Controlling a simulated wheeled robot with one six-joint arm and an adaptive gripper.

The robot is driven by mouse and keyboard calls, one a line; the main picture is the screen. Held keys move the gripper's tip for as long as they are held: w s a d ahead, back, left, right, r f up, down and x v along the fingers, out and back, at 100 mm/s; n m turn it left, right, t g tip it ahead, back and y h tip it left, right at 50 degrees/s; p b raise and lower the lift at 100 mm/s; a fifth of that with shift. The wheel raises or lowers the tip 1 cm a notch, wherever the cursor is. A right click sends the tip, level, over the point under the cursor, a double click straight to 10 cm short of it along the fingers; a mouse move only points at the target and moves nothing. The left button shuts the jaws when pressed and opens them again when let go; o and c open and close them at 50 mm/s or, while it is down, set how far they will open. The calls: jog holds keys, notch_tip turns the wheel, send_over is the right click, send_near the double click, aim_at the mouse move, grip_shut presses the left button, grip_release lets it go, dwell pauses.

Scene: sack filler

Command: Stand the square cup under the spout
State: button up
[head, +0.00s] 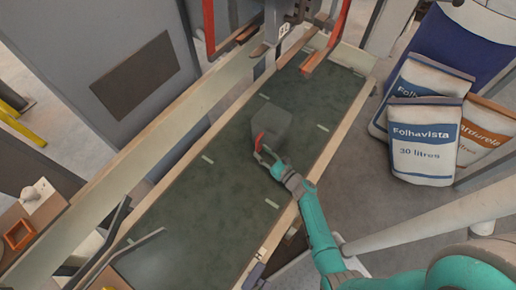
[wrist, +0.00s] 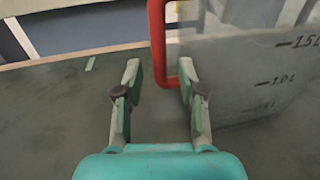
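The square cup (head: 271,122) is a translucent grey measuring cup with a red handle, standing on the dark green belt. In the wrist view, the cup (wrist: 255,75) fills the upper right, with 1.5 L and 1.0 L marks. Its red handle (wrist: 158,45) is on its left side. My gripper (head: 263,153) is at the handle in the head view. In the wrist view, my gripper (wrist: 160,82) is open, its fingers on either side of the handle's line, not closed on it. A grey metal part (head: 275,22) hangs over the belt's far end; I cannot tell whether it is the spout.
The belt (head: 190,215) has pale rails along both sides and short white marks. An orange-brown block (head: 313,62) lies near its far end, close to red bars (head: 338,25). Bags (head: 425,140) stand on the floor at right. The belt in front of the cup is clear.

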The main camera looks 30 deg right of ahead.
jog(key=s, duration=0.2)
jog(key=s+d, duration=0.1)
jog(key=s, duration=0.5)
jog(key=shift+s+d, duration=0.2)
jog(key=shift+d, duration=0.1)
